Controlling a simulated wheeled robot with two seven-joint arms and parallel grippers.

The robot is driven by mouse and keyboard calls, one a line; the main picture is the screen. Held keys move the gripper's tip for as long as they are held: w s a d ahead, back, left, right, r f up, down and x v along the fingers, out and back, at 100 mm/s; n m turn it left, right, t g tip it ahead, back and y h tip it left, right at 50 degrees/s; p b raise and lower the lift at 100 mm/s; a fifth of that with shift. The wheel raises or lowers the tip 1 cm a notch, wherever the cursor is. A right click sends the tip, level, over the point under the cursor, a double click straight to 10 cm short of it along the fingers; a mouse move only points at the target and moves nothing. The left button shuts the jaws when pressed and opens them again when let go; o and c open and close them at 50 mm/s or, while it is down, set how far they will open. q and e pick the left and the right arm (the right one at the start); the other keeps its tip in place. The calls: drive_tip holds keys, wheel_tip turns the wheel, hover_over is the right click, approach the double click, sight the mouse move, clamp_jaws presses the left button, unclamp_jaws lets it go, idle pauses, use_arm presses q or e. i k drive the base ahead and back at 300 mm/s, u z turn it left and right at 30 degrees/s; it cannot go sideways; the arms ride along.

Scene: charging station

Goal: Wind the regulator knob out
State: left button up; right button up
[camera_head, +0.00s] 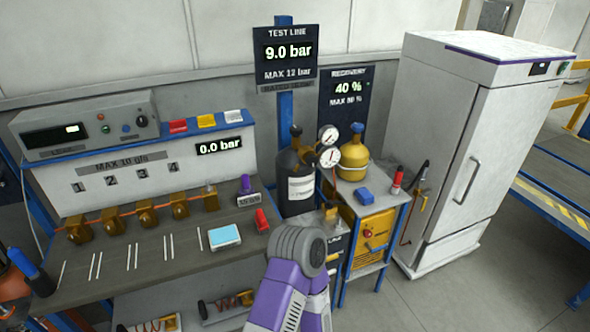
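A dark gas cylinder (293,192) with a white label stands upright behind the bench's right end. Two round dial gauges, an upper one (328,135) and a lower one (329,157), sit at its top right. The regulator knob is too small to make out clearly among the fittings there. The test line display (289,52) above reads 9.0 bar, with MAX 12 bar below. A purple and grey link of one of my arms rises from the bottom centre, in front of the bench. Neither gripper shows.
A yellow cylinder (353,155) stands right of the gauges, below a recovery display (346,88) reading 40 %. A bench display (219,146) reads 0.0 bar. A white cabinet (440,140) stands at right. The floor (500,270) before it is clear.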

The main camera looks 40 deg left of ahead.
sight(312, 160)
drive_tip(key=u, duration=0.95)
drive_tip(key=i, duration=0.2)
